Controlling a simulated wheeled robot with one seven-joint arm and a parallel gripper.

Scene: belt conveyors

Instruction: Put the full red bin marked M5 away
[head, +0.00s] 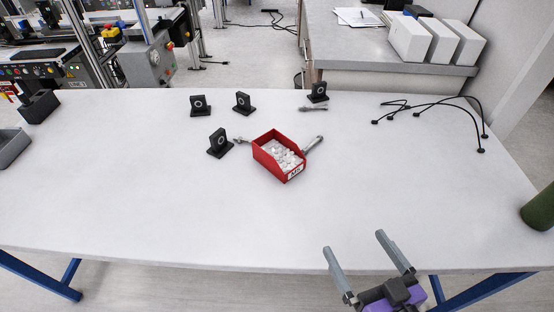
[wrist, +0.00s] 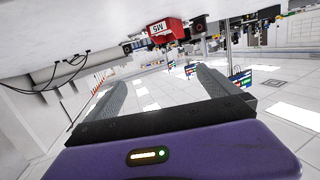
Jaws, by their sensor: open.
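The red bin (head: 279,157) marked M5 stands upright near the middle of the white table, filled with small white pieces. Its label faces the front right. It also shows upside down at the top of the wrist view (wrist: 167,31). My gripper (head: 362,250) is open and empty at the table's front edge, in front of the bin and to its right, well apart from it. In the wrist view its two fingers (wrist: 164,88) stand wide apart with nothing between them.
Several black bearing blocks (head: 219,143) stand behind and left of the bin. A metal bolt (head: 314,144) lies close to its right side. Black cables (head: 430,108) lie at the back right. A grey tray (head: 12,147) is at the left edge, a green cylinder (head: 540,209) at the right.

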